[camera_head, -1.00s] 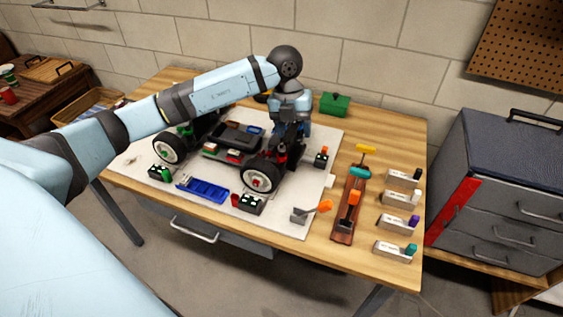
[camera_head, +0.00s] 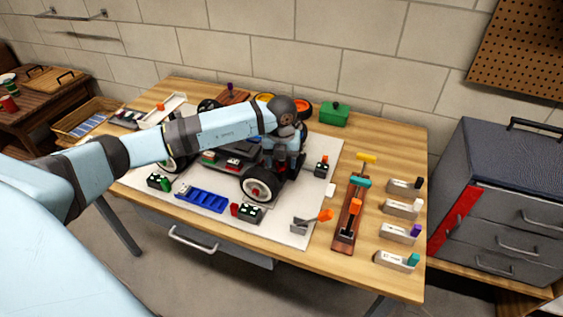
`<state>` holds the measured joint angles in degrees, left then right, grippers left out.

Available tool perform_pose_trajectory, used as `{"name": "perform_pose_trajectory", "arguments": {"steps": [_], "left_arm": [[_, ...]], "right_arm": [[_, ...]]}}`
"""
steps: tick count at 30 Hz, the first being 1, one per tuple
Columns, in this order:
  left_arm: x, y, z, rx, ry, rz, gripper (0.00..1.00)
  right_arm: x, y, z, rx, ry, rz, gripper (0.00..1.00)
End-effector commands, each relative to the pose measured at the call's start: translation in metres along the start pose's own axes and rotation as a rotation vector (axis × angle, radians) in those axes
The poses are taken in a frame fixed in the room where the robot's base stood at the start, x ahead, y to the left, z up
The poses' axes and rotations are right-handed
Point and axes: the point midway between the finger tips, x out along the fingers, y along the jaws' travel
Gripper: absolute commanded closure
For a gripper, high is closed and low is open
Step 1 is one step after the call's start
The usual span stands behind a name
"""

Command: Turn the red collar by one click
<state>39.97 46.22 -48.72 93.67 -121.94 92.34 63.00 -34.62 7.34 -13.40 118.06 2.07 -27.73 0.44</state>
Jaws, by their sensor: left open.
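The RC car (camera_head: 222,160) stands on a white mat on the workbench. A small red part (camera_head: 282,163), which looks like the red collar, shows at the car's right end, just above and right of the near right wheel (camera_head: 259,186). My left gripper (camera_head: 285,160) reaches down at this spot from the left arm. It is open, but its dark fingertips blend with the car parts. I cannot tell whether they touch the collar or sit around it. My left forearm covers part of the car. My right gripper is out of view.
A blue tray (camera_head: 202,199) and small blocks with coloured parts lie in front of the car. A wooden rack with coloured-handled tools (camera_head: 346,227) and several labelled blocks stand at right. A green box (camera_head: 334,114) is behind. A grey drawer cabinet (camera_head: 498,195) stands right of the bench.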

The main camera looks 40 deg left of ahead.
Motion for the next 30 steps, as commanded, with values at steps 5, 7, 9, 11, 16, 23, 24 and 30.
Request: {"name": "perform_pose_trajectory", "arguments": {"steps": [5,7,9,11,16,23,24,30], "left_arm": [[0.0069,-0.0002,-0.0003,0.001,0.000,-0.001,0.43],[0.0072,-0.0001,-0.0003,0.001,0.000,-0.001,0.43],[0.0071,-0.0001,-0.0003,0.001,0.000,-0.001,0.43],[0.0070,-0.0001,-0.0003,0.001,0.000,-0.001,0.43],[0.0068,0.0000,-0.0003,0.001,0.000,-0.001,0.79],[0.0071,0.0002,0.0001,0.030,-0.001,0.000,0.92],[0.0074,0.0004,0.0002,0.062,-0.001,0.000,0.92],[0.0080,0.0015,0.0008,0.290,-0.001,0.002,0.92]], "right_arm": [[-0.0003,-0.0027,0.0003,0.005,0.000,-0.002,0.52],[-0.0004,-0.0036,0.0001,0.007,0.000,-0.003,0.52],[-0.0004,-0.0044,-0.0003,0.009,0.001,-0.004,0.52],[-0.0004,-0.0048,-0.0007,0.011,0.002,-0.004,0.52],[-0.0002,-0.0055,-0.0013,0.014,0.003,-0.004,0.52],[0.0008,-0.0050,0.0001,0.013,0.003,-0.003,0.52],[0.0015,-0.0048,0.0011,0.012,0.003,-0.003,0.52],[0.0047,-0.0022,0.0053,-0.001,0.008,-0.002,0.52]]}}
